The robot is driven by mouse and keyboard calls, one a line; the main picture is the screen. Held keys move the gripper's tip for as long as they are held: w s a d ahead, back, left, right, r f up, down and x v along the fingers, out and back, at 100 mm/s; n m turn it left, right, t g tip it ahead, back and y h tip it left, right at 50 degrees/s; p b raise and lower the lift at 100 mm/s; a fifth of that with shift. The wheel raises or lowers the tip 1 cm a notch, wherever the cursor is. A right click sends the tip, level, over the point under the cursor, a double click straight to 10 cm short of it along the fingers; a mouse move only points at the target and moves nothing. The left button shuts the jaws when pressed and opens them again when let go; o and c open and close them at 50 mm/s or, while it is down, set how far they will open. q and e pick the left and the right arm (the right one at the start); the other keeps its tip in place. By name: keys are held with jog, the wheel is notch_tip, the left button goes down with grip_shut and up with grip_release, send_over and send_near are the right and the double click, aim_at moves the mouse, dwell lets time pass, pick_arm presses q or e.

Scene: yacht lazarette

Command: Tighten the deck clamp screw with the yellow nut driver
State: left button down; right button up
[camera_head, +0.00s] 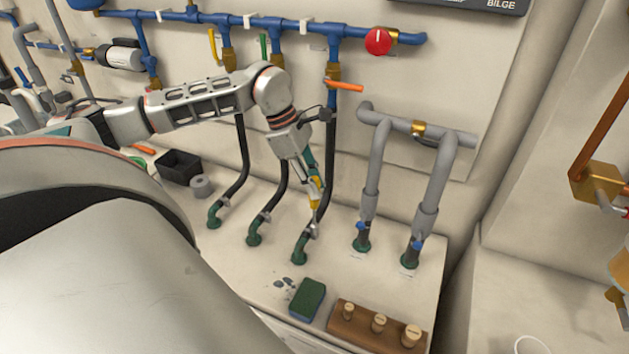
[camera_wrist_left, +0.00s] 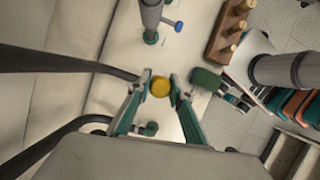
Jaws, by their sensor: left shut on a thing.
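My left gripper (camera_head: 314,183) points down over the third black hose from the left. It is shut on the yellow nut driver (camera_head: 315,192), which stands near upright with its tip close to the hose clamp (camera_head: 312,231) by the green deck fitting (camera_head: 299,255). I cannot tell whether the tip sits on the clamp screw. In the left wrist view the round yellow end of the driver (camera_wrist_left: 160,87) shows between the two fingertips (camera_wrist_left: 157,91); its shaft and the screw are hidden there. My right gripper is in neither view.
Two grey pipes on green deck fittings (camera_head: 410,262) stand to the right. A green sponge (camera_head: 308,299) and a wooden block with several plugs (camera_head: 375,328) lie at the front. A black bin (camera_head: 178,166) and grey tape roll (camera_head: 201,186) are at the left. An orange-handled valve (camera_head: 344,86) is above.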

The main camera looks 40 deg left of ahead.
pick_arm(q)
jog(key=shift+p, duration=0.35)
jog(key=shift+m+p, duration=0.3)
jog(key=shift+m, duration=0.3)
jog(key=shift+m+g, duration=0.3)
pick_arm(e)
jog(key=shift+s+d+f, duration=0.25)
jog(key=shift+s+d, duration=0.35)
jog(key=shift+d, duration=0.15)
pick_arm(q)
jog(key=shift+m, duration=0.5)
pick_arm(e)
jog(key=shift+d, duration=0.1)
pick_arm(q)
jog(key=m+g, duration=0.1)
jog(key=m, duration=0.1)
jog(key=shift+w+m+h, duration=0.1)
jog(key=shift+m+h, duration=0.2)
jog(key=shift+m, duration=0.1)
jog(key=m+g, duration=0.2)
jog(key=m, duration=0.2)
